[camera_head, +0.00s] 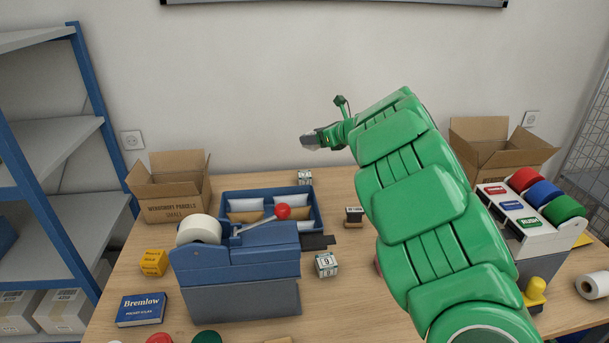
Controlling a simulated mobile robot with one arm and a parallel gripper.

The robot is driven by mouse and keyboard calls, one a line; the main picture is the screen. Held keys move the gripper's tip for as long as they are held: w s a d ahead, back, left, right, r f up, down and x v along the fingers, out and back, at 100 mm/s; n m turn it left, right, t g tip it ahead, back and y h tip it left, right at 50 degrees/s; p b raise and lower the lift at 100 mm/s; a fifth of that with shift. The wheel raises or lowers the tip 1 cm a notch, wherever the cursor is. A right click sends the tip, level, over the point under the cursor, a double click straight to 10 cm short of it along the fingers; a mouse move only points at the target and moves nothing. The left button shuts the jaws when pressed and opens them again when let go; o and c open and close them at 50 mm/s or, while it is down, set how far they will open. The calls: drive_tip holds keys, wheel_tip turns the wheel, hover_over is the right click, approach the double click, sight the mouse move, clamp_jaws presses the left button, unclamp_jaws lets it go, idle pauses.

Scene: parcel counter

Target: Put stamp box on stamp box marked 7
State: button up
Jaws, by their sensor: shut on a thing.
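My gripper (311,140) is in the air at the back of the counter, reaching left from the green arm. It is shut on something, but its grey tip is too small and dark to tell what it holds. A small white box with dark print (305,177) is below it, by the back rim of the blue tray; its number is too small to read. Another small white stamp box (326,264), with what looks like a 9, stands on the counter right of the blue tape machine. No 7 is readable on any box.
The blue tray (318,216) holds several envelopes. The blue tape machine (240,265) has a red-knobbed lever. A dark stamp (353,217) stands right of the tray. Open cartons (172,190) stand at the back left and right. My arm hides the counter's right middle.

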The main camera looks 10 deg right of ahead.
drive_tip(key=shift+s+a+n+g+y, duration=0.3)
drive_tip(key=shift+s+a+n+g, duration=0.05)
drive_tip(key=shift+a+n+g, duration=0.05)
wheel_tip(320, 180, down, 5)
hover_over(306, 174)
drive_tip(key=shift+a+f, duration=0.1)
drive_tip(key=shift+f, duration=6.4)
drive_tip(key=shift+f, duration=0.15)
drive_tip(key=o, duration=1)
drive_tip(key=shift+o, duration=0.2)
